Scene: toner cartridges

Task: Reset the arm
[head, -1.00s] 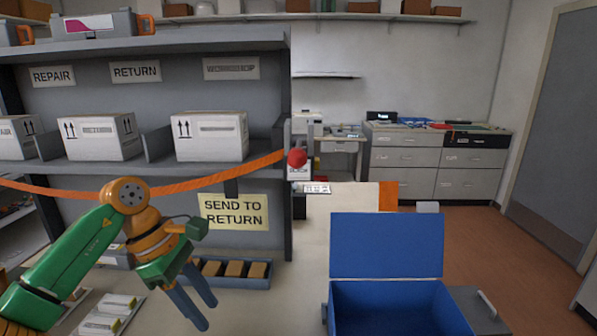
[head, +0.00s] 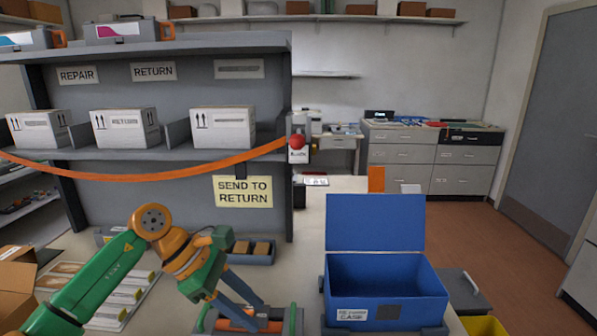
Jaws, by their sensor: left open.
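My left gripper (head: 247,312) is in the lower part of the head view, on my green and orange arm that comes in from the left. Its two blue-grey fingers point down and to the right and are apart. Its fingertips appear in front of or just above an orange and grey cartridge-like object (head: 284,322) at the bottom edge. I cannot tell whether they touch it. I see nothing held between the fingers. My right gripper is not in view.
An open blue case (head: 405,277) stands right of the gripper. A grey shelf (head: 170,48) with white boxes (head: 222,128) stands behind, an orange strap (head: 190,172) across it. A tray of brown blocks (head: 262,258) lies behind the gripper. A cardboard box (head: 15,282) is at left.

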